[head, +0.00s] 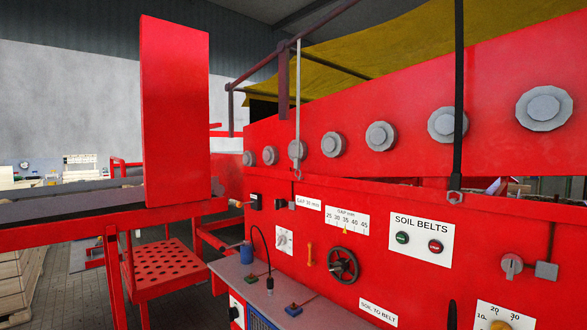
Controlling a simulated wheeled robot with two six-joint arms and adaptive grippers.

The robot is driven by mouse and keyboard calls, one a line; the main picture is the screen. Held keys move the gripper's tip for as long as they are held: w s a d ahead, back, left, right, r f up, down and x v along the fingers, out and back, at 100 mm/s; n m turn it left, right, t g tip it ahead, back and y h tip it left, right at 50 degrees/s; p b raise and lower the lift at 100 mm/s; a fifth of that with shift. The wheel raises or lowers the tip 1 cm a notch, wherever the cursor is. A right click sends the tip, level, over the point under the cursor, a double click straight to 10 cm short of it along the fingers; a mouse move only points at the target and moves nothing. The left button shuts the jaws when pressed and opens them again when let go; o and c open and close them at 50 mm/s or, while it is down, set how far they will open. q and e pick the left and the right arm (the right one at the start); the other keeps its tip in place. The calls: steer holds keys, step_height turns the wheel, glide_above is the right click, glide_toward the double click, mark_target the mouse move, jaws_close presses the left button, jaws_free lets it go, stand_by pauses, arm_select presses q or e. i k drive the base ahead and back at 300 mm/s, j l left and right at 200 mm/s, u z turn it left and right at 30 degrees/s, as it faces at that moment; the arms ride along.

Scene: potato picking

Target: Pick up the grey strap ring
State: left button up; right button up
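A thin grey strap (298,95) hangs from the dark frame bar above the red machine. At its lower end is a small grey ring (297,175), close in front of the machine's red face, below a round grey hub. A black strap (459,85) hangs further right, with a grey ring (455,197) at its lower end, above the soil belts panel. Neither of my grippers is in view.
The red machine (380,190) fills the right side, with a handwheel (343,265), knobs and buttons. A grey shelf (245,275) holds a blue container (246,252). A red upright panel (175,110) and perforated step (165,265) stand left.

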mark_target(296, 160)
steer(key=i+j+z, duration=0.1)
steer(key=z, duration=0.4)
steer(key=i+j+z, duration=0.15)
steer(key=z, duration=0.35)
steer(key=i+j+z, duration=0.1)
steer(key=j, duration=0.3)
steer(key=i+j+z, duration=0.1)
steer(key=j, duration=0.35)
steer(key=i+j+z, duration=0.1)
steer(key=j, duration=0.3)
steer(key=i+j+z, duration=0.1)
steer(key=j, duration=0.35)
steer(key=i, duration=0.1)
